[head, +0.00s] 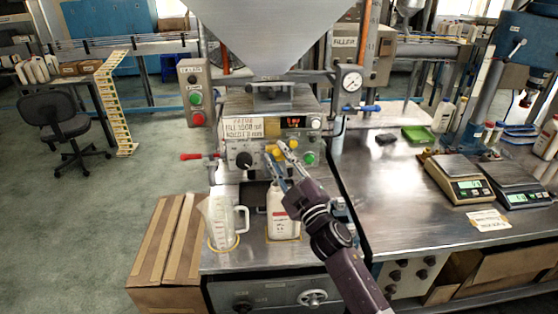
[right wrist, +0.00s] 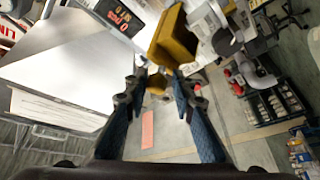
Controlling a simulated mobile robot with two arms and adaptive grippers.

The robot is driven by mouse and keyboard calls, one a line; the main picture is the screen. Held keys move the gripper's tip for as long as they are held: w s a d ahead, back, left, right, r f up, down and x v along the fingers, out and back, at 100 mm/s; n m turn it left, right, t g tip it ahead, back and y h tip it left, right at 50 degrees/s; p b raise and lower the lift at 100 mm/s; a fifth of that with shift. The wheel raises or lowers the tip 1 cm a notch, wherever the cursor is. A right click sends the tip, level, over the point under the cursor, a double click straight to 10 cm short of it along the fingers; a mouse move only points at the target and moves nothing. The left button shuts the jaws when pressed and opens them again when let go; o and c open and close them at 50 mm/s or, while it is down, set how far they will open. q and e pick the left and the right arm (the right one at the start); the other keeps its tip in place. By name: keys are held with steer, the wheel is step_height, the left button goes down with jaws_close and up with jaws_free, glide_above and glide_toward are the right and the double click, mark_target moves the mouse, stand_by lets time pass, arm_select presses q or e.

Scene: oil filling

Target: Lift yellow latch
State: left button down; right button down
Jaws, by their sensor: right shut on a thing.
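The filling machine (head: 262,130) has a yellow latch (head: 276,151) low on its front panel, at the fingertips of my right gripper (head: 279,157). In the right wrist view, a large yellow block (right wrist: 174,38) stands just beyond the fingertips, and a smaller yellow piece (right wrist: 157,82) shows between the fingers. My right gripper (right wrist: 158,76) is shut on the yellow latch, though the fingers hide part of the contact. My left gripper is not in view.
A white bottle (head: 281,215) and a clear measuring jug (head: 221,222) stand on the metal bench below the panel. A red-handled valve (head: 192,157) sticks out at left. Two scales (head: 458,178) stand on the right bench. A cardboard box (head: 165,250) stands at front left.

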steer(key=shift+w+r+p, duration=0.25)
steer(key=shift+w+r, duration=0.15)
steer(key=shift+r, duration=0.45)
steer(key=shift+w+r+p, duration=0.25)
steer(key=shift+w+r, duration=0.1)
steer(key=shift+r, duration=0.5)
steer(key=shift+a, duration=0.1)
steer(key=c, duration=2)
jaws_free()
steer(key=shift+o, duration=1)
steer(key=shift+w+a, duration=0.1)
steer(key=shift+a, duration=0.05)
steer(key=shift+w+a+f, duration=0.2)
steer(key=shift+a+f, duration=0.1)
steer(key=shift+d, duration=0.25)
